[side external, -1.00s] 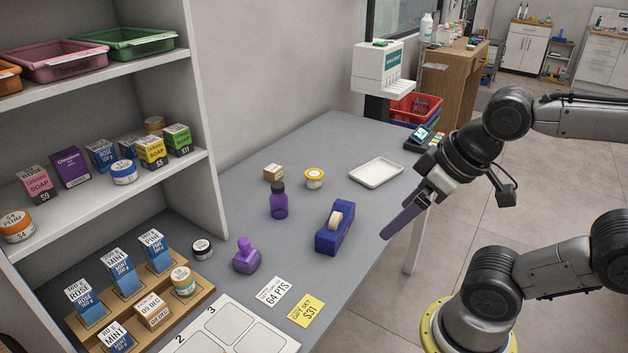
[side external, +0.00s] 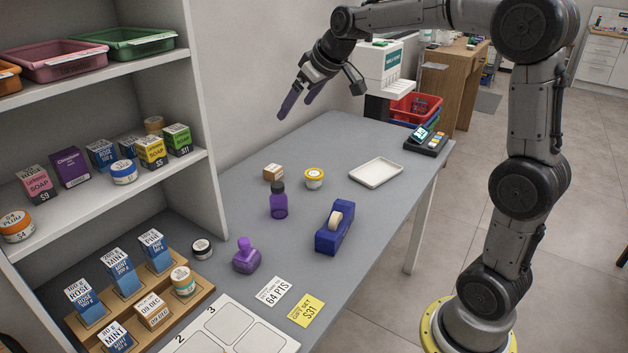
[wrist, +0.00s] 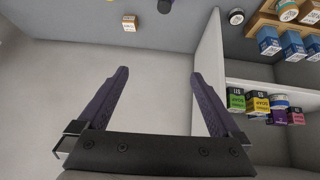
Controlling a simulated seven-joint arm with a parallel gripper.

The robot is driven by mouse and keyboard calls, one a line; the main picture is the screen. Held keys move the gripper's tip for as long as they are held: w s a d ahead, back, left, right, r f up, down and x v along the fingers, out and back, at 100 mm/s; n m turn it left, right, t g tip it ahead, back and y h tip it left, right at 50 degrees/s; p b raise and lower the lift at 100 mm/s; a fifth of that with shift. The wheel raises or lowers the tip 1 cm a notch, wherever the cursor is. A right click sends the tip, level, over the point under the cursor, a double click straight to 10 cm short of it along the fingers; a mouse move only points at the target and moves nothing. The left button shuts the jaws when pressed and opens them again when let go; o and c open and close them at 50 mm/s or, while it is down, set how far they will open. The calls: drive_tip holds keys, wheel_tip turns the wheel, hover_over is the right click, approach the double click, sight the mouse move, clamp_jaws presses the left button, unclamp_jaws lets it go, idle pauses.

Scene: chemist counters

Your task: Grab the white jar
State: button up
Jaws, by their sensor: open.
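Several white-bodied jars are in the side view, and I cannot tell which one the task names. A white jar with a yellow lid (side external: 314,178) stands upright on the grey counter beside a small brown box (side external: 273,172). A white jar with a blue lid (side external: 124,172) stands on the middle shelf among soap boxes. A black-lidded white jar (side external: 202,248) stands on the counter by the wooden rack; it also shows in the wrist view (wrist: 236,16). My gripper (side external: 295,108) is open and empty, high above the counter near the back wall; its purple fingers show apart in the wrist view (wrist: 158,74).
The shelf unit (side external: 205,190) has an upright side panel at the left. A purple bottle (side external: 279,203), purple stamp (side external: 246,258), blue tape dispenser (side external: 333,230) and white tray (side external: 376,172) stand on the counter.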

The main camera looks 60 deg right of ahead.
drive_tip(key=w+d+f+m+g, duration=0.1)
drive_tip(key=w+d+f, duration=0.2)
drive_tip(key=d+f, duration=0.25)
drive_tip(key=w+d+f+m, duration=0.1)
drive_tip(key=w+d+f, duration=0.25)
drive_tip(key=d, duration=0.25)
drive_tip(key=m+g, duration=0.1)
drive_tip(key=g, duration=0.1)
approach(314, 173)
drive_tip(key=x, duration=0.4)
drive_tip(key=shift+s+f, duration=0.2)
drive_tip(key=shift+f, duration=0.05)
drive_tip(key=shift+w+x, duration=0.1)
drive_tip(key=shift+x, duration=1.5)
drive_tip(key=shift+w+x, duration=0.15)
drive_tip(key=shift+x, duration=1.4)
drive_tip(key=shift+r, duration=0.1)
drive_tip(key=shift+c, duration=0.3)
drive_tip(key=c, duration=1.2)
drive_tip(key=shift+c, duration=0.3)
drive_tip(key=shift+r, duration=0.2)
